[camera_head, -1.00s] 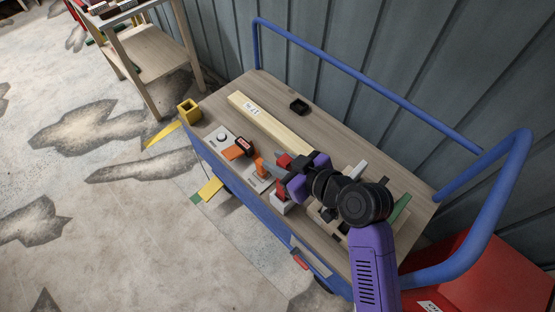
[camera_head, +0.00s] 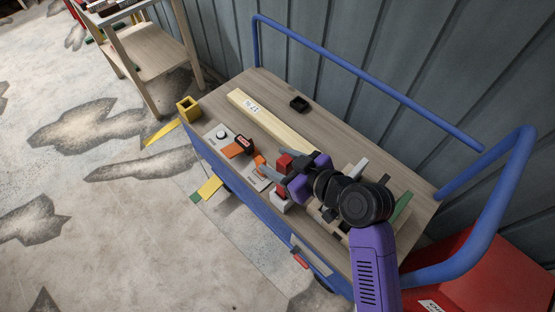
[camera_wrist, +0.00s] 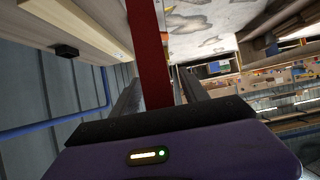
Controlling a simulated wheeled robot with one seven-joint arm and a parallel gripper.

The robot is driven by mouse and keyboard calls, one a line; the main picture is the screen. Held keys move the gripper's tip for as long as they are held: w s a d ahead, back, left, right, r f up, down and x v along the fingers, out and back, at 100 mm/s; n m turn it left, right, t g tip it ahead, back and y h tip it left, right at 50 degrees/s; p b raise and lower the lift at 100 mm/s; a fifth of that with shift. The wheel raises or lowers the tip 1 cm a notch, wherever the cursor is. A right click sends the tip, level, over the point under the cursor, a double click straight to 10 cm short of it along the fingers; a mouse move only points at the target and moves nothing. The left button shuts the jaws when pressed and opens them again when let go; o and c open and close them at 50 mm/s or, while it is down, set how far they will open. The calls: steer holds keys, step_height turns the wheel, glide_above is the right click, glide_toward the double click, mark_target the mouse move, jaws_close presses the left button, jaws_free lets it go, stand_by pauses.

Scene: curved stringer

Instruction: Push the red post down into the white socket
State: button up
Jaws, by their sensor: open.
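The red post (camera_head: 285,162) shows at my gripper in the head view, and red also shows just below the gripper, above the white socket (camera_head: 281,207). The socket sits near the front edge of the wooden cart top. My gripper (camera_head: 273,161) is open, with its fingers on either side of the post. In the wrist view the red post (camera_wrist: 148,50) runs between the two dark fingers (camera_wrist: 158,90). My gripper hides the post's middle, and I cannot tell how deep it sits in the socket.
A long pale wood bar (camera_head: 268,120) lies behind the gripper, with a small black tray (camera_head: 299,104) beyond. Blue rails (camera_head: 370,85) bound the cart's back and right.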

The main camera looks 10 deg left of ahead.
mark_target(290, 168)
steer(key=v, duration=0.7)
steer(key=shift+s+d+r, duration=0.1)
steer(key=shift+d, duration=0.1)
